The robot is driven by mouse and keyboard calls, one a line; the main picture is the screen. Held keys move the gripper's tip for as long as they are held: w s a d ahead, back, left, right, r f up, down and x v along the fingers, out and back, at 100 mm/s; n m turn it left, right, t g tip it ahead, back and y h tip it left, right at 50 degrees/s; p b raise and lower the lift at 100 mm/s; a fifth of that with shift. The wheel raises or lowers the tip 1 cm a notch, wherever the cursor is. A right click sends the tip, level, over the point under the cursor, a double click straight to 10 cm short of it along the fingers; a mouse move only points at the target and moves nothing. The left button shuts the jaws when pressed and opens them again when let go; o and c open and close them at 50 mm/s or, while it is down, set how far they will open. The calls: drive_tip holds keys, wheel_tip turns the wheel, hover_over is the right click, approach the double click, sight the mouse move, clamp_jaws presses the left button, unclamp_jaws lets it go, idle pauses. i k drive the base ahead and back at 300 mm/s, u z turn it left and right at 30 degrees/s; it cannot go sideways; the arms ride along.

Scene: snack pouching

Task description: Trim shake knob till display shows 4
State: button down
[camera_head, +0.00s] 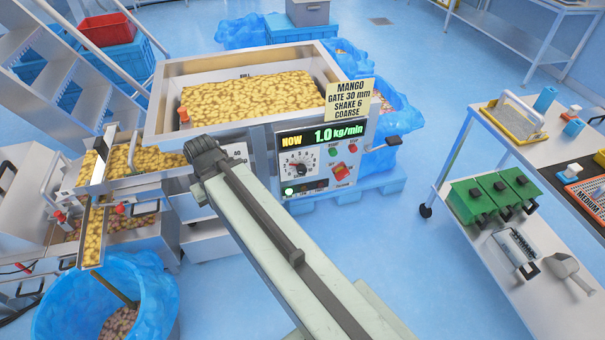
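The shake knob (298,170) is a dark dial on a white numbered plate on the front panel of the feeder machine. Its pointer is too small to read surely. The display (322,135) above it reads NOW 1.0 kg/min. My pale green arm reaches up from the bottom to the left of the panel, with a dark joint at its far end. No gripper fingers show there, and I cannot tell whether they are open or shut. The arm is apart from the knob in the picture.
A yellow card (349,100) reads MANGO, GATE 30 mm, SHAKE 6, COARSE. A red button (340,171) sits right of the knob. The hopper (159,124) holds yellow pieces. A bench (470,235) with green boxes stands right, with clear blue floor between.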

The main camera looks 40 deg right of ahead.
sight(301, 169)
drive_tip(key=z, duration=0.7)
drive_tip(key=k, duration=1.1)
drive_tip(key=u, duration=1.2)
drive_tip(key=i, duration=1.05)
drive_tip(key=z, duration=0.05)
